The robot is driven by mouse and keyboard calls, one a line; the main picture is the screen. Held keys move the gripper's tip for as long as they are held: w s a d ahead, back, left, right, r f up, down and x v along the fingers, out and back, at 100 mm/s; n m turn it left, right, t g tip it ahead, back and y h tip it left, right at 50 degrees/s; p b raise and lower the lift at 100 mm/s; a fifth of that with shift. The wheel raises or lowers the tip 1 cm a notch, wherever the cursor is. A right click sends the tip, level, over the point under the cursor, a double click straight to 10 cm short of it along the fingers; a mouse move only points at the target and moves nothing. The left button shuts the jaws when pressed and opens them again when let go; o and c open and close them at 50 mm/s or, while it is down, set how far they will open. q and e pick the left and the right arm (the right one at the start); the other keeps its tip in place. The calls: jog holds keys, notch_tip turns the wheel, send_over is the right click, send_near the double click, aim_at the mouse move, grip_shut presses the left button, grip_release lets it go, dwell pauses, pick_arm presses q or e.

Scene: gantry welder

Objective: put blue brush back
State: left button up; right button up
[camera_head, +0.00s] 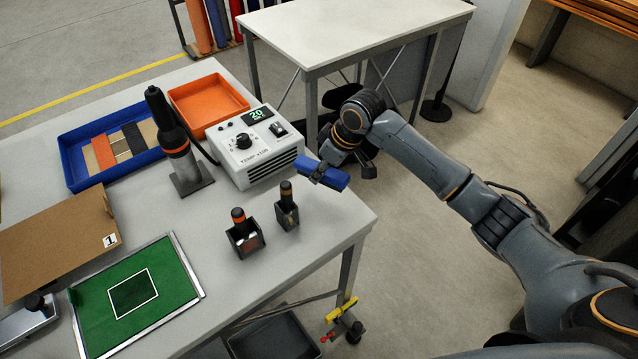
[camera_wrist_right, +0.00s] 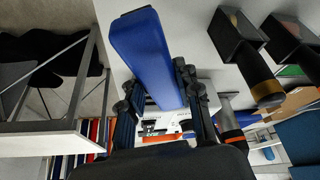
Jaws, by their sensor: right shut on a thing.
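In the right wrist view the long blue body (camera_wrist_right: 143,48) sits between the two fingers (camera_wrist_right: 155,95). No bristles can be made out. A blue tray (camera_head: 72,180) lies at the table's far left, with orange, black and tan pieces in it. My left gripper is not in view.
The control box (camera_head: 259,166) stands beside a black and orange tool (camera_head: 178,145) on a stand. Two small dark holders (camera_head: 245,242) (camera_head: 287,214) hold handled tools near the table's right edge. An orange tray (camera_head: 215,99), cardboard box (camera_head: 60,240) and green mat (camera_head: 170,282) occupy more of the table.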

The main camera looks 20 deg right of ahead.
aim_at(323, 181)
jog(key=f, duration=0.1)
jog(key=s+f, duration=0.1)
jog(key=f, duration=0.1)
jog(key=shift+p, duration=0.35)
jog(key=f, duration=0.2)
jog(key=shift+w+f+p, duration=0.2)
jog(key=shift+f+p, duration=0.1)
jog(key=shift+f, duration=0.75)
jog(key=o, duration=1.1)
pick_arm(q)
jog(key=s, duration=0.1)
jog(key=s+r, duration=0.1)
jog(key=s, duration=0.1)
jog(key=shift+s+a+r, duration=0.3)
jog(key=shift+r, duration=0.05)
